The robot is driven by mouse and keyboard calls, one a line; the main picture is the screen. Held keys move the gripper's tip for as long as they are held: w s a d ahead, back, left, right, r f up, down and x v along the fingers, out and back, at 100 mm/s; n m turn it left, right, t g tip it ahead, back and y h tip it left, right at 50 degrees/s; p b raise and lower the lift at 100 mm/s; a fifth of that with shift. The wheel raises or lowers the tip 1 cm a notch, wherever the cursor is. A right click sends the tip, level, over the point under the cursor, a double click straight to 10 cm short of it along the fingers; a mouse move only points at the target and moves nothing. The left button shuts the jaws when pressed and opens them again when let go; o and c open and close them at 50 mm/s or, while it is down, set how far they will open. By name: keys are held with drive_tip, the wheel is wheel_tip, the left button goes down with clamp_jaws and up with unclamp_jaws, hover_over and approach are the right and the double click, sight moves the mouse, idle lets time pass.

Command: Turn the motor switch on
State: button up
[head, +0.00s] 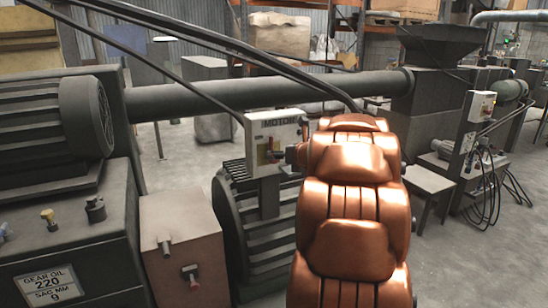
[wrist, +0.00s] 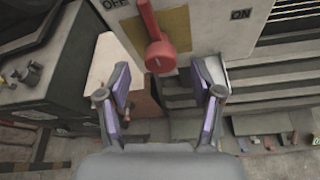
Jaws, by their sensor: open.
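The motor switch box (head: 272,135) is a pale box labelled MOTOR, mounted above a dark finned motor. In the wrist view its face (wrist: 207,28) shows at the top, with OFF at left and ON at right. The red switch lever (wrist: 157,45) leans up and left toward OFF, on a yellowish plate. My gripper (wrist: 162,75) is open, its two purple-padded fingers spread below the box. The lever's lower knob lies between and just beyond the fingertips, apart from both.
A finned motor (head: 255,225) stands under the box. A pinkish box (head: 182,245) with a small valve and a gear-oil tank (head: 70,235) stand at left. A long pipe (head: 270,92) runs behind. Cables cross above the box. Open floor shows behind at right.

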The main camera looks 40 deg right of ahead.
drive_tip(key=shift+p+x, duration=0.3)
drive_tip(key=shift+x, duration=2.3)
drive_tip(key=c, duration=1.2)
drive_tip(key=shift+o, duration=0.2)
